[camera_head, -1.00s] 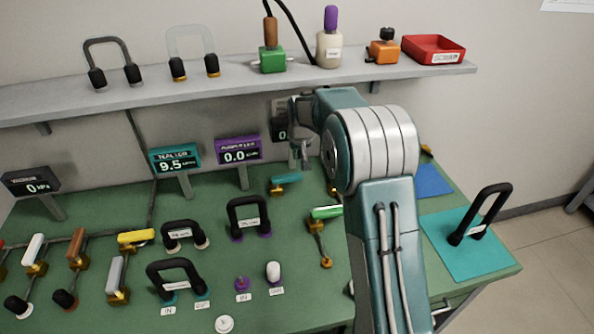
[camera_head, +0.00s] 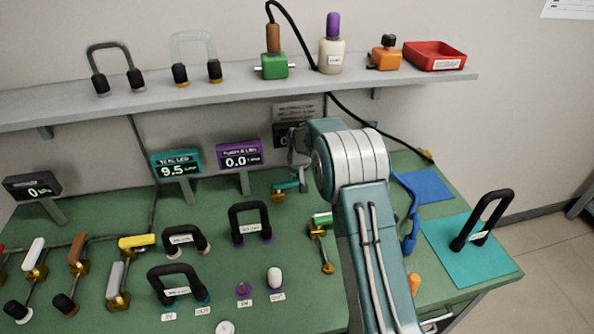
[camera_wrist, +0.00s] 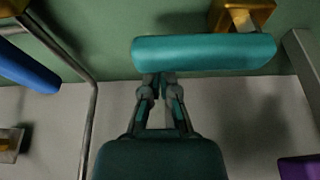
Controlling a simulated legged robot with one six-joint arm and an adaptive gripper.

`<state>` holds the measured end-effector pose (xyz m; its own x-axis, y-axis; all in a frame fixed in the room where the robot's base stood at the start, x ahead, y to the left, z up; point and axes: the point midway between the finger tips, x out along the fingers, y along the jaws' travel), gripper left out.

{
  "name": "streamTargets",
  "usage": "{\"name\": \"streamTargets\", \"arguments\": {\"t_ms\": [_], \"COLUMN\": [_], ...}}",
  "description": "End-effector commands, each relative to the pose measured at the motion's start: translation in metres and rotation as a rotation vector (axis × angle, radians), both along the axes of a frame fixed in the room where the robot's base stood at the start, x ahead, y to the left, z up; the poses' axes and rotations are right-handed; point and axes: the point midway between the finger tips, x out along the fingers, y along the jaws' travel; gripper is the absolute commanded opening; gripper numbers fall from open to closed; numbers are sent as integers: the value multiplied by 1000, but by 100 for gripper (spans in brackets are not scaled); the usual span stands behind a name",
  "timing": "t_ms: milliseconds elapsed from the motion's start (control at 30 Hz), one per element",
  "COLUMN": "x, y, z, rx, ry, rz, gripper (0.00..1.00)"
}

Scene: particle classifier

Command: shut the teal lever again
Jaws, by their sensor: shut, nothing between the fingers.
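The teal lever (camera_head: 287,186) lies near the back of the green bench, with its brass valve (camera_head: 278,196) at its left end. In the wrist view the teal handle (camera_wrist: 215,53) runs across the picture, with brass (camera_wrist: 243,14) behind its right part. My gripper (camera_head: 303,187) is shut and empty, low by the handle's free end. In the wrist view its fingertips (camera_wrist: 158,80) meet the handle's near edge; whether they touch cannot be told. The teal display (camera_head: 176,165) reads 9.5.
A purple display (camera_head: 239,155) reading 0.0 stands behind the lever. A green lever (camera_head: 322,219) is close in front, partly behind my arm. A shelf (camera_head: 140,105) runs above.

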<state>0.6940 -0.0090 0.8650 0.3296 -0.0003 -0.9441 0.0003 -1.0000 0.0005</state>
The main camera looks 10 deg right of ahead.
Motion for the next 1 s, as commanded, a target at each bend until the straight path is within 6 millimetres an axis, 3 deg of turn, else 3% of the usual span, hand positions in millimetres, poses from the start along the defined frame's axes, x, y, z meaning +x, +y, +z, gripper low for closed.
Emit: {"name": "streamTargets", "arguments": {"t_ms": [600, 1000], "x": [-1, -20], "y": [-1, -3], "z": [-3, -3], "rx": [0, -2], "ry": [0, 0], "rz": [-30, -290], "gripper": [0, 0]}}
